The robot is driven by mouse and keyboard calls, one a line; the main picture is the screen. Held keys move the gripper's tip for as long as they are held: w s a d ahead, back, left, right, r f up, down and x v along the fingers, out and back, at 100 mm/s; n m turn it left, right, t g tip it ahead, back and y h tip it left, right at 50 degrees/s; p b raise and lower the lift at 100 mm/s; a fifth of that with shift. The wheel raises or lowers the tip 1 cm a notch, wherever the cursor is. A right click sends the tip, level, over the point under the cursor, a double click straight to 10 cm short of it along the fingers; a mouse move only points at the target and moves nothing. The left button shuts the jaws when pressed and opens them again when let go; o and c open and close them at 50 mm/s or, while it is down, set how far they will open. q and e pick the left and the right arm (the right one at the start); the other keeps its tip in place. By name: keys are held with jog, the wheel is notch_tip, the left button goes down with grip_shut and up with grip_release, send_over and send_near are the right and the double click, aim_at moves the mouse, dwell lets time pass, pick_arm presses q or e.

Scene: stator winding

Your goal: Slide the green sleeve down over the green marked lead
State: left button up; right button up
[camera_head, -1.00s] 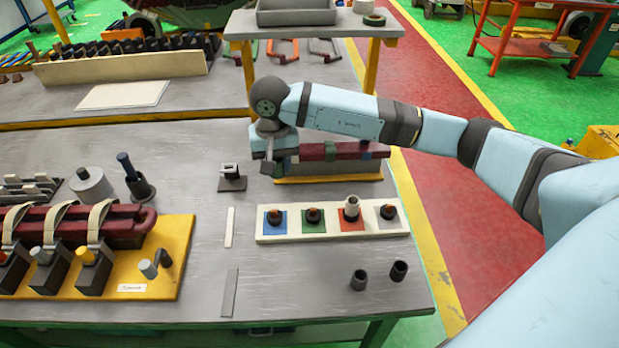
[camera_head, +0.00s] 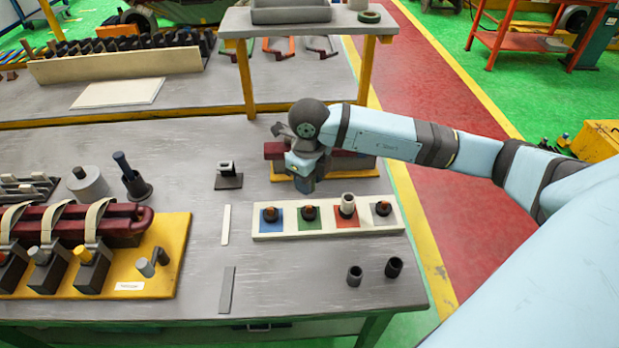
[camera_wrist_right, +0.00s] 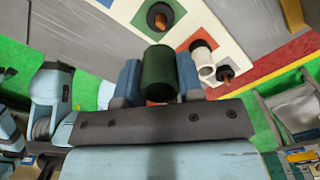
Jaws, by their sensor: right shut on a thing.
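My right gripper (camera_head: 303,188) points down behind the pale lead strip (camera_head: 262,236), above the bench. In the right wrist view it is shut on the dark green sleeve (camera_wrist_right: 159,75), which sits between its two blue-grey fingers. The green marked lead (camera_head: 308,213) stands on the green square of the strip, in front of the gripper in the head view. It has an orange-brown tip and a dark base. The sleeve is apart from this lead, and the fingers mostly hide it in the head view. My left gripper is out of view.
A white sleeve (camera_head: 347,204) stands over the lead on the red square. Leads on the blue square (camera_head: 269,214) and grey square (camera_head: 383,209) flank these. Two dark sleeves (camera_head: 354,275) (camera_head: 394,267) stand at front right. A dark red coil (camera_head: 275,150) lies behind the gripper.

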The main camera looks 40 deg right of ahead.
aim_at(310, 206)
jog(key=shift+f+m, duration=0.15)
jog(key=shift+m, duration=0.15)
jog(key=shift+f+b, duration=1.2)
jog(key=shift+f, duration=0.8)
jog(key=shift+f+b, duration=0.35)
jog(key=shift+f, duration=0.25)
jog(key=shift+f+b, duration=0.8)
jog(key=shift+f, duration=0.2)
jog(key=o, duration=1)
